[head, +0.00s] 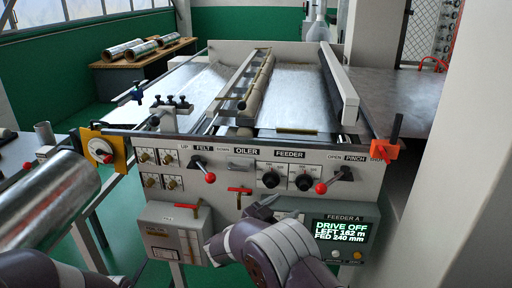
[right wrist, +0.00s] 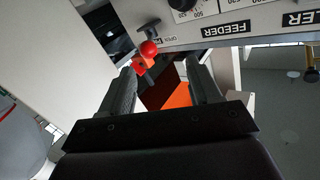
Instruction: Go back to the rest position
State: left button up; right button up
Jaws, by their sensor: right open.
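My right gripper (head: 270,206) is in front of the feeder's control panel (head: 225,180), low and near its middle. In the right wrist view, its two dark fingers (right wrist: 163,92) stand apart, with nothing seen gripped between them. A red-knobbed lever (right wrist: 149,49) and an orange part (right wrist: 180,95) show beyond the fingers. I cannot tell whether the gripper touches the panel. My left arm (head: 40,272) shows only as a dark link at the lower left; its gripper is out of view.
A large shiny foil roll (head: 48,200) is at the left, close to my left arm. The display (head: 341,238) reads DRIVE OFF, LEFT 162 m, FED 240 mm. Red-knobbed levers (head: 321,187) and a grey box (head: 172,230) jut from the front. More rolls (head: 125,50) lie on a table behind.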

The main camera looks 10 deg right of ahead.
jog(key=w+a+f+n+t+y, duration=0.2)
jog(key=a+f+n+y, duration=0.45)
jog(key=a+y, duration=0.2)
jog(key=s+a+f+n+g+y+p, duration=0.2)
jog(key=s+n+g+y, duration=0.1)
jog(key=s+y, duration=0.2)
jog(key=s+d+r+n+g+p, duration=0.1)
jog(key=s+d+r+g, duration=0.1)
jog(key=s+d, duration=0.3)
jog(key=s+d+r+n+g+p, duration=0.1)
jog(key=s+d, duration=0.4)
jog(key=s, duration=0.7)
jog(key=s+d+r+n+g+p, duration=0.1)
jog(key=s+d+r+g+p, duration=0.1)
jog(key=s+d+r+g, duration=0.3)
jog(key=s, duration=0.4)
jog(key=shift+s+d+g, duration=0.3)
jog(key=shift+s, duration=0.05)
jog(key=shift+n, duration=0.25)
